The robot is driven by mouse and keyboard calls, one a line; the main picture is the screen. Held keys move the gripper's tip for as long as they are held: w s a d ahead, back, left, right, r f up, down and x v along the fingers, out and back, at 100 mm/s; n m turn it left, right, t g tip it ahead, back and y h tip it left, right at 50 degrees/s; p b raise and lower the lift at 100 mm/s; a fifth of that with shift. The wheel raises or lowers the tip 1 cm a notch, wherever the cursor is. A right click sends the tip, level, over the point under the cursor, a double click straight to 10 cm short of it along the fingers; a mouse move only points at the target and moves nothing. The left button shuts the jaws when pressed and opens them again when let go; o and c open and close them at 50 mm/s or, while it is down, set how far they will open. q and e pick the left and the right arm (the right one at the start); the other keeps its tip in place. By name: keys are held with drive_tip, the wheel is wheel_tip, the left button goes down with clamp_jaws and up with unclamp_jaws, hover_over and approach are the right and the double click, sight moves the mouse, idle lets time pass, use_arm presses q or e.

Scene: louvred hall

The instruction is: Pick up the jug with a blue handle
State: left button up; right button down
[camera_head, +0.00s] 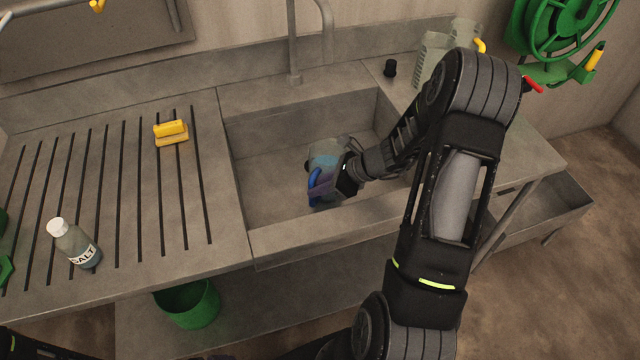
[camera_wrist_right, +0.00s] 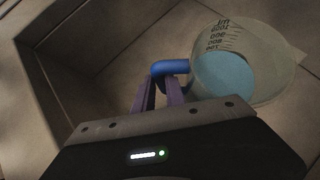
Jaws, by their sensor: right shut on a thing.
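The jug (camera_head: 325,153) with a blue handle (camera_head: 314,184) is inside the sink basin. It is clear, with dark measuring marks and blue at its bottom, in the right wrist view (camera_wrist_right: 235,75). My right gripper (camera_head: 327,187) reaches into the basin from the right. Its two purple fingers (camera_wrist_right: 160,92) are shut on the blue handle (camera_wrist_right: 170,67), with the jug's body to the right of them in the wrist view. I cannot tell whether the jug touches the basin floor. My left gripper is not in view.
The metal sink (camera_head: 270,180) has raised walls around the jug and a tap (camera_head: 293,50) behind. A yellow sponge or brush (camera_head: 171,133) and a salt bottle (camera_head: 74,244) are on the slotted drainboard. Clear jugs (camera_head: 430,57) stand at the back right. A green bucket (camera_head: 188,304) is below.

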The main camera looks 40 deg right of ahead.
use_arm(q)
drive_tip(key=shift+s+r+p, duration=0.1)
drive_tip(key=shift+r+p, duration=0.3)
drive_tip(key=shift+p, duration=0.1)
use_arm(e)
wheel_tip(320, 180, up, 18)
drive_tip(key=shift+w, duration=0.1)
idle(0.7)
